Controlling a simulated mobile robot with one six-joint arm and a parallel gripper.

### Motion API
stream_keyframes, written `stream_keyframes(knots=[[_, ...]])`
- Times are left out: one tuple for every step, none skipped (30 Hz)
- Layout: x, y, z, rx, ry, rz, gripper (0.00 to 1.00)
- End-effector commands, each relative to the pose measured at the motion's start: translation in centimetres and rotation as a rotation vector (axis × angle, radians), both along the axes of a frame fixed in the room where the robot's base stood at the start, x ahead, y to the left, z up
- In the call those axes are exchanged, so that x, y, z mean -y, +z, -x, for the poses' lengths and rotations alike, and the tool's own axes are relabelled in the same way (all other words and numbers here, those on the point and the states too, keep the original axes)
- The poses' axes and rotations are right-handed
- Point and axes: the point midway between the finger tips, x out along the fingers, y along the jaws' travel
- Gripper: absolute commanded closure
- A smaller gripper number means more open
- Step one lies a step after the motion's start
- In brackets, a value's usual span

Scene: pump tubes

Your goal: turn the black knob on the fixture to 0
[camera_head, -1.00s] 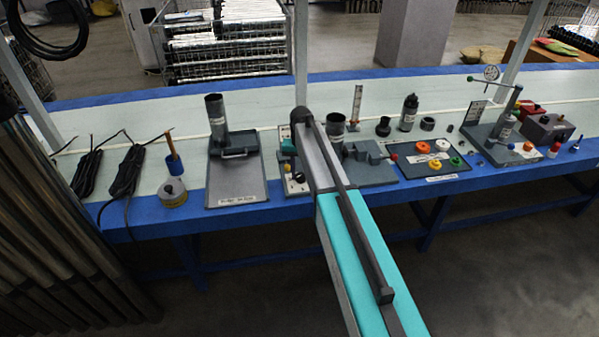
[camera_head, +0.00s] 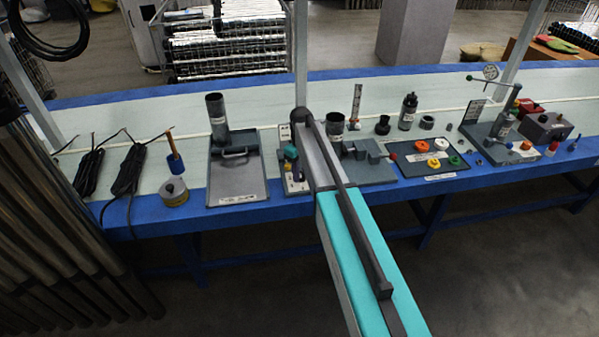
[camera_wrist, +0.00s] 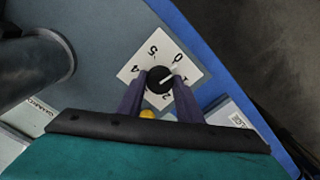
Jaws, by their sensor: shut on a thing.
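The black knob (camera_wrist: 157,80) sits on a white dial card (camera_wrist: 132,70) with printed numbers, among them 0, 1, 2, 4 and 5. Its white pointer line faces the upper right in the wrist view, about between 0 and 1. My gripper (camera_wrist: 159,85) has its two dark purple fingers on opposite sides of the knob, shut on it. In the head view my gripper (camera_head: 298,170) is low over the front left part of the fixture, beside my arm. The knob itself is hardly visible there, and my arm covers part of the fixture.
A dark upright cylinder (camera_wrist: 35,65) stands at the left in the wrist view. A yellow round part (camera_wrist: 147,113) shows below the dial. In the head view, a grey tray with a cylinder (camera_head: 237,180) stands left of the fixture and a clamp (camera_head: 365,150) right. The blue table edge is close in front.

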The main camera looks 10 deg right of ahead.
Motion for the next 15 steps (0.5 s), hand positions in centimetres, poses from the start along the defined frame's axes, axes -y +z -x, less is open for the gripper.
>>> stream_keyframes(knots=[[-0.04, 0.15, -0.13, 0.004, 0.031, -0.001, 0.9], [-0.04, 0.15, -0.13, 0.004, 0.05, -0.001, 0.9], [-0.04, 0.15, -0.14, 0.004, 0.071, -0.001, 0.9], [-0.04, 0.14, -0.14, 0.004, 0.087, -0.001, 0.9], [-0.04, 0.14, -0.14, 0.004, 0.1, -0.001, 0.9], [-0.05, 0.14, -0.15, 0.004, 0.117, -0.001, 0.9], [-0.05, 0.14, -0.15, 0.004, 0.127, -0.001, 0.9], [-0.05, 0.13, -0.15, 0.004, 0.138, -0.001, 0.9], [-0.05, 0.13, -0.16, 0.004, 0.148, -0.001, 0.9], [-0.05, 0.13, -0.16, 0.004, 0.154, -0.001, 0.9], [-0.05, 0.13, -0.16, 0.004, 0.16, -0.001, 0.9], [-0.05, 0.12, -0.16, 0.004, 0.167, -0.001, 0.9], [-0.06, 0.12, -0.15, 0.004, 0.171, -0.001, 0.9], [-0.06, 0.12, -0.15, 0.004, 0.173, -0.001, 0.9], [-0.06, 0.12, -0.17, 0.005, 0.176, 0.0, 0.9]])
